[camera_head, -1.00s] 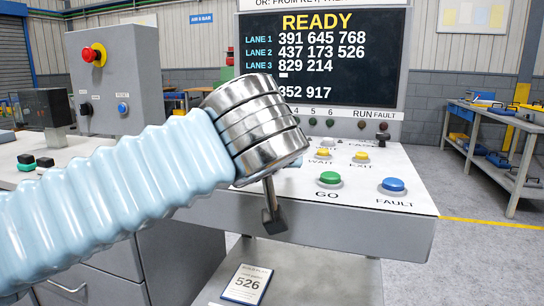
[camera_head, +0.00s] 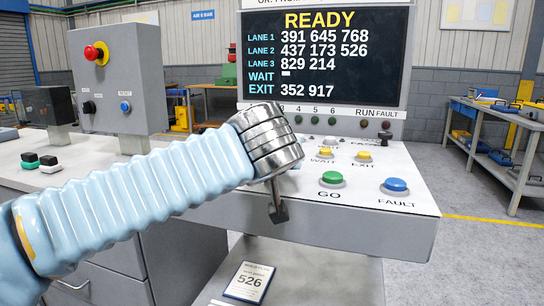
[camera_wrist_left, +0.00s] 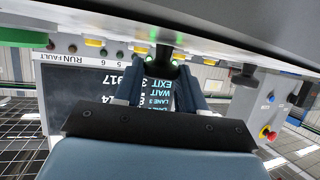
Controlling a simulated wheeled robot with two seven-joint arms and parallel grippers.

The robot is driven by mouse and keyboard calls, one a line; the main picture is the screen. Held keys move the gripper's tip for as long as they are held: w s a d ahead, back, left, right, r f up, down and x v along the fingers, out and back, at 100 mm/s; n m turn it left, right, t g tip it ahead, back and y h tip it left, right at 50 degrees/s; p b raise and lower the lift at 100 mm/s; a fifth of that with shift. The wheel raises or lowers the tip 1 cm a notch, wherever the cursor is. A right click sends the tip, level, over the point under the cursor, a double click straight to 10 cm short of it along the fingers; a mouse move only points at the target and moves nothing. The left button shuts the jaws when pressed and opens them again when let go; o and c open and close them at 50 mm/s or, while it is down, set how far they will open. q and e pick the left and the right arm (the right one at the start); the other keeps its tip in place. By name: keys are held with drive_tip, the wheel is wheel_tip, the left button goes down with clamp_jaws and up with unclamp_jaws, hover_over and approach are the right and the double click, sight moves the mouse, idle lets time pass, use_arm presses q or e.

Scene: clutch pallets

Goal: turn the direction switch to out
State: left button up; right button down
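The direction switch cannot be picked out by a label; my left forearm and wrist cover the left part of the sloped console (camera_head: 410,190) in the head view. In the left wrist view, which is upside down, a black knob (camera_wrist_left: 165,52) stands between the tips of my left gripper (camera_wrist_left: 163,72). Whether this knob is the direction switch cannot be read. The fingers are apart, one on each side of it, and contact is not clear. A second black knob (camera_wrist_left: 245,76) stands to the right. My right gripper is not in view.
Near the wrist are the green GO button (camera_head: 331,179), the blue FAULT button (camera_head: 395,186) and yellow WAIT (camera_head: 325,154) and EXIT (camera_head: 364,156) buttons. A black switch (camera_head: 383,138) stands at the right. The screen (camera_head: 325,58) reads READY. A control box (camera_head: 110,75) stands left.

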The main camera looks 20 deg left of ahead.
use_arm(q)
drive_tip(key=shift+c, duration=1.1)
drive_tip(key=shift+a+m+t+h+b, duration=0.15)
drive_tip(key=shift+m+t+h+b, duration=0.15)
drive_tip(key=shift+m+h+b, duration=0.35)
drive_tip(key=shift+a+m+h, duration=0.1)
drive_tip(key=shift+m+h, duration=0.55)
drive_tip(key=shift+h, duration=0.2)
drive_tip(key=m+h, duration=0.1)
drive_tip(key=m+h+p, duration=0.1)
drive_tip(key=shift+a+r+h+p, duration=0.1)
drive_tip(key=shift+r+h+p, duration=0.1)
drive_tip(key=shift+h+p, duration=0.15)
drive_tip(key=shift+f+m+h+p, duration=0.1)
drive_tip(key=shift+m+h+p, duration=0.2)
drive_tip(key=shift+m+h, duration=0.4)
